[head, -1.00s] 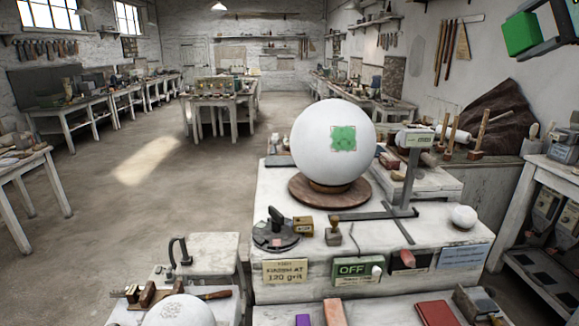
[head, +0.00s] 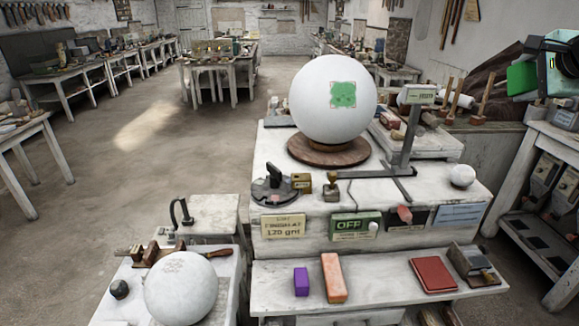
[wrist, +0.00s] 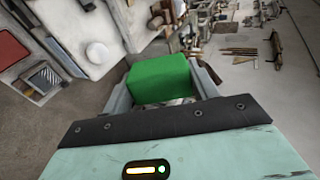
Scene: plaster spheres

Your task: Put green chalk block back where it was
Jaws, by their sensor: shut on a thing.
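The green chalk block (wrist: 158,80) is between the fingers of my gripper (wrist: 163,88) in the wrist view, held clear of any surface. In the head view the green block (head: 521,77) and my gripper (head: 530,72) are at the upper right, in front of the right wall. A large white plaster sphere (head: 310,105) rests on a round brown base, with a green patch (head: 343,95) on its face. On the low front shelf (head: 390,278) stand a purple block (head: 301,281) and an orange-pink block (head: 334,278). A red flat block (head: 433,274) lies further right.
A measuring stand (head: 405,150) rises right of the sphere. A small white ball (head: 462,175) sits on the bench top. A dark box (head: 472,264) stands at the shelf's right end. The shelf is bare between the orange-pink and red blocks. A second sphere (head: 180,290) is at lower left.

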